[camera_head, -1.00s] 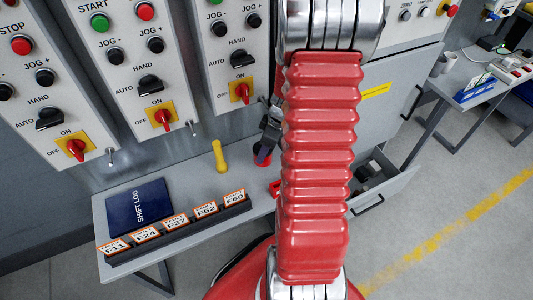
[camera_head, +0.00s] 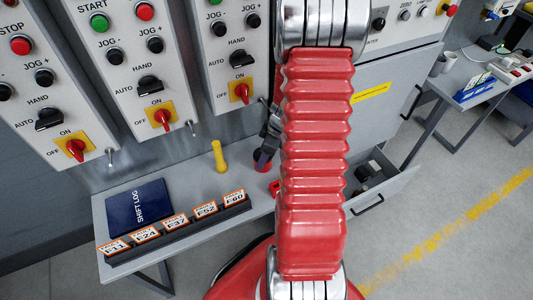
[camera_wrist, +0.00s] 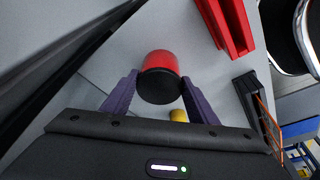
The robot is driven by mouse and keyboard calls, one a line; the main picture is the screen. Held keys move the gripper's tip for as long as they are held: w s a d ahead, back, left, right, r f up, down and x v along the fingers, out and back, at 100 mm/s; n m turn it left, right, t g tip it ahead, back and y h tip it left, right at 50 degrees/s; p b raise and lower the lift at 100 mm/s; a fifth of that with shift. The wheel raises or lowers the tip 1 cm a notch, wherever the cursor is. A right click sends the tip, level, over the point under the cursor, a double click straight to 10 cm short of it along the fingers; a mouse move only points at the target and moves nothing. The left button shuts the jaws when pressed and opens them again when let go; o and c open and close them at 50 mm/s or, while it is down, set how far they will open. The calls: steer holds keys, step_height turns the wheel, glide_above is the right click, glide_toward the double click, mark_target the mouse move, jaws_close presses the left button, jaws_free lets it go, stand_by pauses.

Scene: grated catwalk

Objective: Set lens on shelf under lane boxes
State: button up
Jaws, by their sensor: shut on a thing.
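The lens, a short round piece with a red cap (camera_wrist: 160,62) and a dark lower part, sits between the purple fingers of my gripper (camera_wrist: 159,82) in the wrist view. My gripper is shut on it. In the head view my gripper (camera_head: 265,155) is low over the right part of the grey shelf (camera_head: 180,208), partly hidden by my arm. The lane boxes (camera_head: 130,70), grey panels with buttons and switches, hang above the shelf.
A yellow object (camera_head: 219,156) stands left of my gripper. A blue shift log (camera_head: 138,206) and a rack of labelled cards (camera_head: 180,228) lie further left. A red object (camera_wrist: 232,28) is near the lens. An open drawer (camera_head: 375,185) is at right.

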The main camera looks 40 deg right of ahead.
steer(key=o, duration=1)
steer(key=shift+o, duration=0.2)
steer(key=shift+s+r, duration=0.1)
steer(key=shift+r, duration=0.45)
steer(key=v, duration=0.4)
steer(key=shift+d, duration=0.1)
steer(key=s+d, duration=0.5)
steer(key=s, duration=0.5)
steer(key=shift+s+d, duration=0.35)
